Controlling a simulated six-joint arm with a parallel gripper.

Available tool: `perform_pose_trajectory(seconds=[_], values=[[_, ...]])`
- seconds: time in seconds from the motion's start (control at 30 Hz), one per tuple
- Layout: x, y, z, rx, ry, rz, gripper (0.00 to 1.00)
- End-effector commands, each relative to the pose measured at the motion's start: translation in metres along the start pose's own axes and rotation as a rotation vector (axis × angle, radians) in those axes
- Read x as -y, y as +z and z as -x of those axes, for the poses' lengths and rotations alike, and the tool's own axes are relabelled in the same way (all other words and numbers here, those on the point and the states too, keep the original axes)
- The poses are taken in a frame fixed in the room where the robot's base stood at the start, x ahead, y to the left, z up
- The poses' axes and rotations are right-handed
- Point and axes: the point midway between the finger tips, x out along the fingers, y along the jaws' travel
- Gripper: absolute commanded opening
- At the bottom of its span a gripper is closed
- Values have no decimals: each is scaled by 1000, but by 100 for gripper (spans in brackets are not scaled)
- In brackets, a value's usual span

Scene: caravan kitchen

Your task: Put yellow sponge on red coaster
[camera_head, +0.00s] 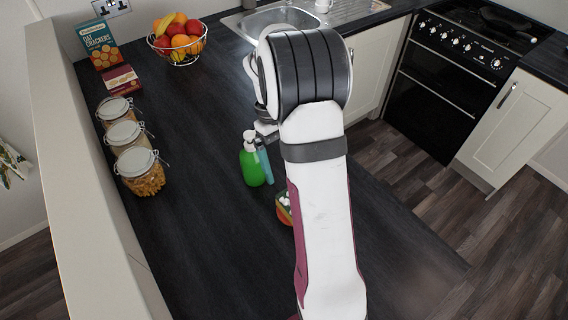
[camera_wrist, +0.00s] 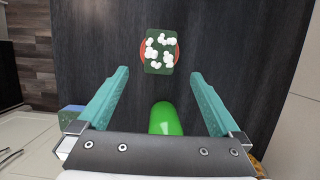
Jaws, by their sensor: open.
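I cannot make out a yellow sponge in either view; my arm hides part of the worktop in the head view. In the wrist view a red coaster (camera_wrist: 175,52) lies on the dark worktop, mostly covered by a dark green item with white lumps (camera_wrist: 151,66). In the head view this item (camera_head: 284,206) shows beside my arm. My gripper (camera_wrist: 160,73) is open, its two teal fingers apart with nothing gripped. A green bottle (camera_wrist: 165,118) shows low between the fingers. In the head view one teal finger (camera_head: 265,162) shows beside the bottle.
A small bluish block (camera_wrist: 71,114) is left of my gripper in the wrist view. Several glass jars (camera_head: 140,172) line the left edge. A fruit basket (camera_head: 180,42), boxes (camera_head: 102,46) and a sink (camera_head: 280,22) are at the back. The worktop between jars and bottle is clear.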

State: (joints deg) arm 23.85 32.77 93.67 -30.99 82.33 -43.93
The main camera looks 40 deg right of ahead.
Motion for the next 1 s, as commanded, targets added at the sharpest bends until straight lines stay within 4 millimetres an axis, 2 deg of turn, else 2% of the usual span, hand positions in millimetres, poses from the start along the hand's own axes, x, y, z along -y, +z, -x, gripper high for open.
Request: perform_pose_trajectory(seconds=[0.17, 0.27, 0.33, 0.4, 0.5, 0.6, 0.73, 1.0], values=[[6, 4, 10, -8, -1, -9, 100], [44, 27, 35, -56, -8, -68, 100], [86, 61, 52, -106, -31, -142, 100], [127, 101, 59, -154, -68, -223, 100], [172, 156, 50, -204, -130, -327, 100], [197, 193, 32, -228, -186, -404, 100], [208, 213, 18, -235, -221, -451, 100], [209, 214, 17, -234, -223, -456, 100]])
